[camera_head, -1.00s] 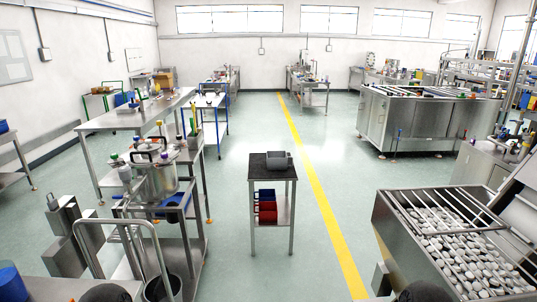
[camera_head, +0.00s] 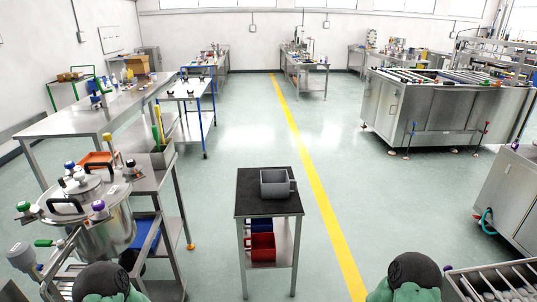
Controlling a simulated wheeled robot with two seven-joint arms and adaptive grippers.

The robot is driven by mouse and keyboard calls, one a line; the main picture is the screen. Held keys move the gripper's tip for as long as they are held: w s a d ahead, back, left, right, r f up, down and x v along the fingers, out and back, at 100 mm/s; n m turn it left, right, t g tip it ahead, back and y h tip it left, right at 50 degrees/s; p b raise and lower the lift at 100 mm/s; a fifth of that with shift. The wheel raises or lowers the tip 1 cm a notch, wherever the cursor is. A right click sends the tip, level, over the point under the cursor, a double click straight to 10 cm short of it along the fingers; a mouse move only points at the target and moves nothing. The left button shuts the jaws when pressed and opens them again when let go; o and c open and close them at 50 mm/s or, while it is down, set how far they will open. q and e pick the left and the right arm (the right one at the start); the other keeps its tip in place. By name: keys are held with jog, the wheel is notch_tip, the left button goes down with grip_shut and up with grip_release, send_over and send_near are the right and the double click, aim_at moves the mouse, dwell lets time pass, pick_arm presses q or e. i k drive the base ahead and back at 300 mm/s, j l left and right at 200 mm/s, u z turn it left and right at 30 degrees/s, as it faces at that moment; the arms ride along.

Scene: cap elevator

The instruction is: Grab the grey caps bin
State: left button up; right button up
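The grey caps bin (camera_head: 275,183) stands on the dark top of a small metal table (camera_head: 246,203) in the middle of the head view. It looks like an open-topped box with a handle-like part on its right side. Its inside is only partly visible. Parts of my own two arms, dark and green, show at the bottom edge. Neither of my grippers is in view, and nothing touches the bin.
Red (camera_head: 263,248) and blue (camera_head: 262,225) bins sit on the small table's lower shelf. A steel pot (camera_head: 105,225) stands on a bench at left. A barred steel container (camera_head: 500,280) is at lower right. Floor around the small table is clear.

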aim_at(278, 184)
jog(key=i+u, duration=0.1)
jog(key=i, duration=0.5)
jog(key=i+l+u, duration=0.15)
jog(key=i, duration=0.4)
jog(key=i+l+u, duration=0.1)
jog(key=i, duration=0.5)
